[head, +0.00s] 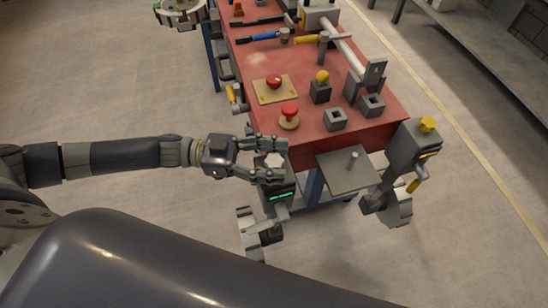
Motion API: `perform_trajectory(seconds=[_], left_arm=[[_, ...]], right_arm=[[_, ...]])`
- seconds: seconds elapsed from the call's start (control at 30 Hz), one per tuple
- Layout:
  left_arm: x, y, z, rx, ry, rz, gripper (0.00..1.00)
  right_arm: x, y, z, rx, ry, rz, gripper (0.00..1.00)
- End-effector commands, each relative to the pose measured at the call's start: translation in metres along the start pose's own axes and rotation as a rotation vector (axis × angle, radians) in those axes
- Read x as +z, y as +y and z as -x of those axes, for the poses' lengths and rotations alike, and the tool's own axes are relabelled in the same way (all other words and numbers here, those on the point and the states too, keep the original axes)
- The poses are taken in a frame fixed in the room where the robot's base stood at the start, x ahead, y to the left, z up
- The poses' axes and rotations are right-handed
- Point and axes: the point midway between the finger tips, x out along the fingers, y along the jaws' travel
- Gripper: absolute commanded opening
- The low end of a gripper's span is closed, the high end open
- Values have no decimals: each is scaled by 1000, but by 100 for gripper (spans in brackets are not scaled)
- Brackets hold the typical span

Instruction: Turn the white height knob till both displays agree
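The white knob (274,160) sits on top of a dark post at the near left corner of the red bench. A green-lit display (280,196) is on that post's front. A second display, lit amber (430,155), is on the grey post at the right. Neither reading is legible. My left gripper (283,160) reaches in from the left, with one finger on the far side of the white knob and one on the near side. I cannot tell whether the fingers press on it. My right gripper is not in view.
The red bench (250,62) holds red buttons (289,112), a yellow-topped lever (322,78), grey square sockets (335,119) and tools. A grey plate with a peg (347,176) juts out between the posts. The right post carries a yellow knob (428,124). Floor is clear at left.

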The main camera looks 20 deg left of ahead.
Motion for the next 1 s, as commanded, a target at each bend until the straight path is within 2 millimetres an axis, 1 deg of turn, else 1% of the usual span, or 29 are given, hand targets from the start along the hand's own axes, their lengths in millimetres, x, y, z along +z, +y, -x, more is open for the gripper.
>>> perform_trajectory(seconds=[0.17,0.27,0.37,0.6,0.7,0.83,1.0], left_arm=[[1,0,2,0,-1,0,54],[1,0,11,-2,-3,1,54],[2,0,28,-3,-5,2,54],[2,0,80,-3,-5,1,54],[1,0,98,-3,-4,2,54],[1,0,113,-2,-2,1,54],[0,0,121,0,0,1,54]], right_arm=[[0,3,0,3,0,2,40],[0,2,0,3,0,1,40],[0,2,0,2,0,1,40],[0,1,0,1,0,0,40],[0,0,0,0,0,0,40],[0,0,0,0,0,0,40],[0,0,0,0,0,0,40]])
